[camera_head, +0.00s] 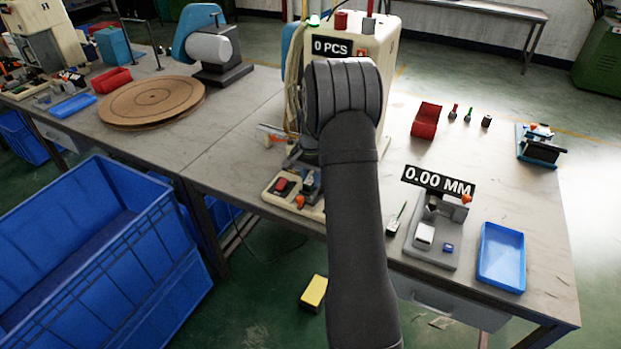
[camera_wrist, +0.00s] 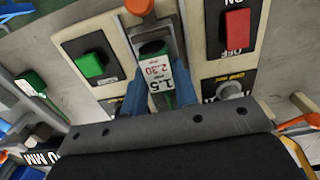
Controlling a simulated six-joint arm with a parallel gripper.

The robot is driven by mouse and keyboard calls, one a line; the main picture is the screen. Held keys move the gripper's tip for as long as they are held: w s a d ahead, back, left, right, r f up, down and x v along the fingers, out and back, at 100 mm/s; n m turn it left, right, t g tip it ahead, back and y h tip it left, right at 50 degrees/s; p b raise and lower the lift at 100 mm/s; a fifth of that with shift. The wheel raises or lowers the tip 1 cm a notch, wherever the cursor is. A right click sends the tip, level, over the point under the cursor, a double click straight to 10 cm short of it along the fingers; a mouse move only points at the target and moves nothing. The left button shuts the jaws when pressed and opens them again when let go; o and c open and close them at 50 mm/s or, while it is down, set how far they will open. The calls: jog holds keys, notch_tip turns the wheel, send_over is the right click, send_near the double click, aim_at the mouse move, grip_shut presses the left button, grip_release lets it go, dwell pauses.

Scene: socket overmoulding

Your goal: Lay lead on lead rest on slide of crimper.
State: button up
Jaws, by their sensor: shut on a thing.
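In the wrist view, my gripper (camera_wrist: 160,98) has its two blue fingers on either side of a green block with a white label (camera_wrist: 155,72) reading 1.5 and 2.30, and is shut on it. This block lines up with a metal slide carrying an orange knob (camera_wrist: 140,7), on the crimper (camera_wrist: 115,40). Whether it touches the slide I cannot tell. I cannot make out a lead or the lead rest in either view.
A green push button (camera_wrist: 91,65) and a red OFF switch (camera_wrist: 237,31) flank the slide. Right of my arm stand a gauge with a 0.00 MM display (camera_head: 438,181), a blue tray (camera_head: 502,257) and a red bin (camera_head: 425,121). A wooden disc (camera_head: 151,101) lies on the left table.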

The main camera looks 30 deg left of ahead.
jog(key=o, duration=1)
jog(key=shift+f, duration=0.1)
notch_tip(320, 180, up, 12)
jog(key=shift+r, duration=0.2)
jog(key=shift+f, duration=0.1)
notch_tip(320, 180, down, 12)
jog(key=shift+f, duration=0.2)
jog(key=shift+r, duration=1.9)
